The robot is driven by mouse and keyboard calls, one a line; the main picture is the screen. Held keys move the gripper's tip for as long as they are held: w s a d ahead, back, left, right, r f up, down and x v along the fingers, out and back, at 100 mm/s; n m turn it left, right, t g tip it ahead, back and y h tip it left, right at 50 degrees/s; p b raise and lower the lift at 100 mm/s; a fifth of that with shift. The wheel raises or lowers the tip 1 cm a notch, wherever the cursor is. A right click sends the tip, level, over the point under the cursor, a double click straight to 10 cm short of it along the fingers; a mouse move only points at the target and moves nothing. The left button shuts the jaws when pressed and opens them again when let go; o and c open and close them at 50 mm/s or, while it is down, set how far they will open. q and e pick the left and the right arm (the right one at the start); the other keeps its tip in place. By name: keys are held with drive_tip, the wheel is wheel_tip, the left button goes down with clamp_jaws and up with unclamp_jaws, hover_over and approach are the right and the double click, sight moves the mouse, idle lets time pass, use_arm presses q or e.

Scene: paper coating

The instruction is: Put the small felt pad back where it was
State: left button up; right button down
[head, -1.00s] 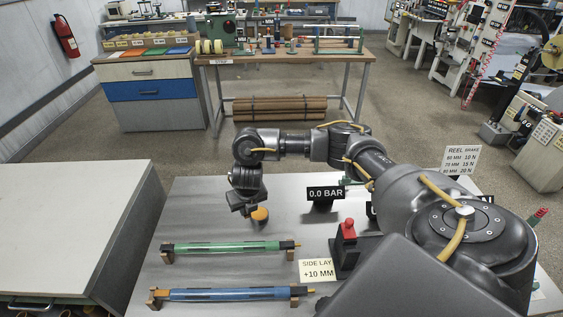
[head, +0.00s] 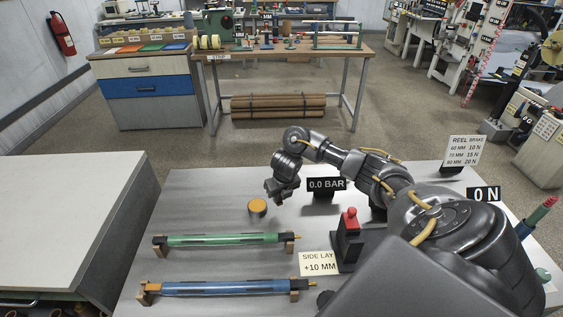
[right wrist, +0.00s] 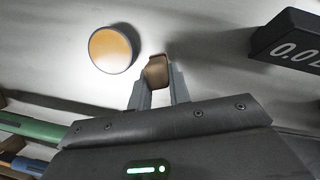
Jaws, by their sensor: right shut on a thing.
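A small brown block, which looks like the felt pad (right wrist: 156,71), sits between the fingertips of my right gripper (right wrist: 158,90) in the right wrist view. The gripper is shut on it. In the head view my right gripper (head: 274,194) hangs over the grey table, up and right of a round, orange-topped piece (head: 257,207); the pad cannot be made out there. The round piece also shows in the right wrist view (right wrist: 113,50), left of the pad and apart from it. My left gripper is not in view.
A green rod (head: 221,241) and a blue rod (head: 222,288) lie on wooden rests at the front. A red-topped block (head: 349,240), a "SIDE LAY" card (head: 319,263) and a "0.0 BAR" sign (head: 326,184) stand nearby. The table's back left is clear.

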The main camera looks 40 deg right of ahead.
sight(282, 202)
drive_tip(key=shift+d+f, duration=0.1)
drive_tip(key=shift+d, duration=0.05)
wheel_tip(282, 202, down, 2)
drive_tip(key=shift+s+d+f+b, duration=0.15)
drive_tip(key=shift+f+b, duration=0.05)
drive_tip(key=shift+b, duration=0.45)
drive_tip(key=shift+f, duration=0.25)
drive_tip(key=shift+d+f, duration=0.1)
drive_tip(key=shift+f, duration=0.3)
drive_tip(key=c, duration=1.3)
unclamp_jaws()
